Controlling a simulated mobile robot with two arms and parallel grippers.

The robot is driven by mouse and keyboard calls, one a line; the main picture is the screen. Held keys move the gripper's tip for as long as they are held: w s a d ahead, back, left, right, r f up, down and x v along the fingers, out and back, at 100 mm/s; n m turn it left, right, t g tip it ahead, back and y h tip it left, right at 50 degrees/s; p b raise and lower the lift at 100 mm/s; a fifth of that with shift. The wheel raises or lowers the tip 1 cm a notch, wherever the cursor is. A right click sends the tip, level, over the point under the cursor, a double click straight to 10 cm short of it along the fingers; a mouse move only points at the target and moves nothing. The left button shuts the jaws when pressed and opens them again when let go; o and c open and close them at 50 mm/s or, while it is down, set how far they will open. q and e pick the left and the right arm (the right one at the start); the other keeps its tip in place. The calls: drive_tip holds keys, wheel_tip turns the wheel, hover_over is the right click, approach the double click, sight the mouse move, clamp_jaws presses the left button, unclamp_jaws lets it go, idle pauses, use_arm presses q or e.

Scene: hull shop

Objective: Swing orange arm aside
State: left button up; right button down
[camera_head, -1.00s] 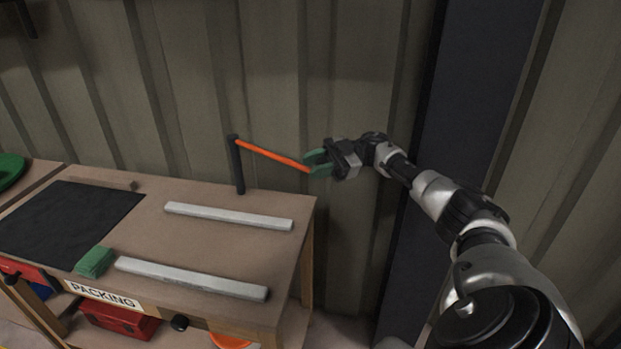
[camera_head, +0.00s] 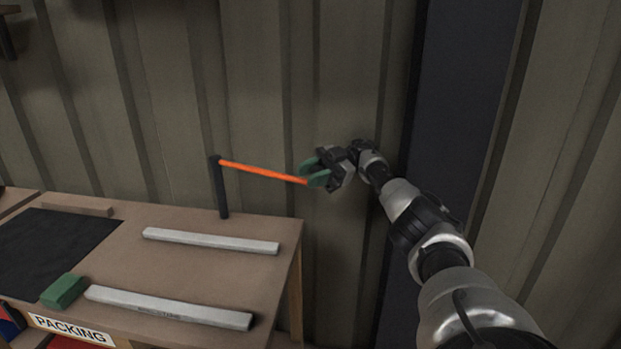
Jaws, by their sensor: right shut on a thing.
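The orange arm (camera_head: 262,172) is a thin bar that runs from the top of a dark post (camera_head: 219,187) out to the right, past the bench's right edge. The post stands upright at the back of the bench. My right gripper (camera_head: 314,178), with green fingertips, is shut on the free right end of the orange arm. The gripped tip is hidden between the fingers. My left gripper is not in view.
The wooden bench (camera_head: 200,277) carries two pale bars (camera_head: 210,241) (camera_head: 168,307), a green block (camera_head: 64,291), a dark mat (camera_head: 40,246) and a small brown block (camera_head: 77,206). A "PACKING" label (camera_head: 70,329) is on its front. A corrugated wall stands close behind.

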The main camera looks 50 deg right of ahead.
idle(0.3)
drive_tip(key=c, duration=0.8)
unclamp_jaws()
drive_tip(key=shift+w+a, duration=0.1)
